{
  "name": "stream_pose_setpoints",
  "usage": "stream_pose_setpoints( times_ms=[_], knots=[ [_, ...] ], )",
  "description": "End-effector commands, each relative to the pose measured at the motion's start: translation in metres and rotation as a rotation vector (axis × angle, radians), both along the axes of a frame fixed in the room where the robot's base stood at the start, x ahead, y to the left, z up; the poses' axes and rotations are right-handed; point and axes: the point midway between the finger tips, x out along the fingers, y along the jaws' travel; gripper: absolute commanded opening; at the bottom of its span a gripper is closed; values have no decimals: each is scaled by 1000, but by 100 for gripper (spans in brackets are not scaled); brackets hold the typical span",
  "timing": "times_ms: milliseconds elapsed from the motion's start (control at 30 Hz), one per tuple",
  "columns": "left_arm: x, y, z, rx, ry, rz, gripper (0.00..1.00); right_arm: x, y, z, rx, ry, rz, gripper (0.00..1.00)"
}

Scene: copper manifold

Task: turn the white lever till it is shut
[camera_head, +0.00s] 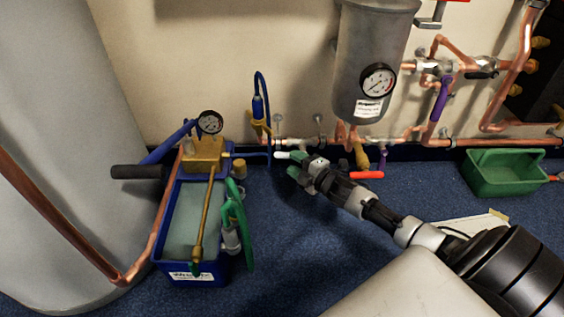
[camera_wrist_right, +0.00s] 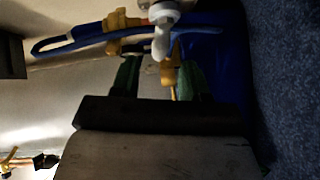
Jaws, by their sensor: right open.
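The white lever (camera_head: 282,155) sits low on the copper pipework near the wall in the head view. In the right wrist view the white lever (camera_wrist_right: 161,42) hangs from a round white hub, just beyond the fingertips and roughly in line with the space between them. My right gripper (camera_head: 295,164) reaches in from the lower right, with its green fingertips close beside the lever. In the wrist view my right gripper (camera_wrist_right: 158,72) is open and holds nothing. I cannot tell whether a finger touches the lever. My left gripper is not in view.
A blue test pump (camera_head: 196,270) with a gauge and blue hose stands to the left. A red lever (camera_head: 367,175) lies just right of my fingers. A grey vessel (camera_head: 368,60) hangs above. A green crate (camera_head: 500,176) stands at right. Blue carpet in front is partly clear.

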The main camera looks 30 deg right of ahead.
Motion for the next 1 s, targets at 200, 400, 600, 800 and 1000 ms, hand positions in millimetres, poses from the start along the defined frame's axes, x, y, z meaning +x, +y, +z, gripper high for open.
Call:
stream_pose_setpoints(
  times_ms=[200, 400, 600, 800, 1000],
  knots=[
    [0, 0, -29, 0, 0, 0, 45, 36, 8, -5, -1, -4, 1, 45],
    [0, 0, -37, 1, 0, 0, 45, 51, 12, -4, 1, -2, 0, 45],
    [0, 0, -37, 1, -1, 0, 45, 54, 13, -3, 2, 0, 1, 45],
    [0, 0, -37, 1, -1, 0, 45, 54, 13, -3, 1, 0, 1, 36],
    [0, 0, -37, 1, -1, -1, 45, 53, 13, -3, 1, 0, 1, 6]
  ],
)
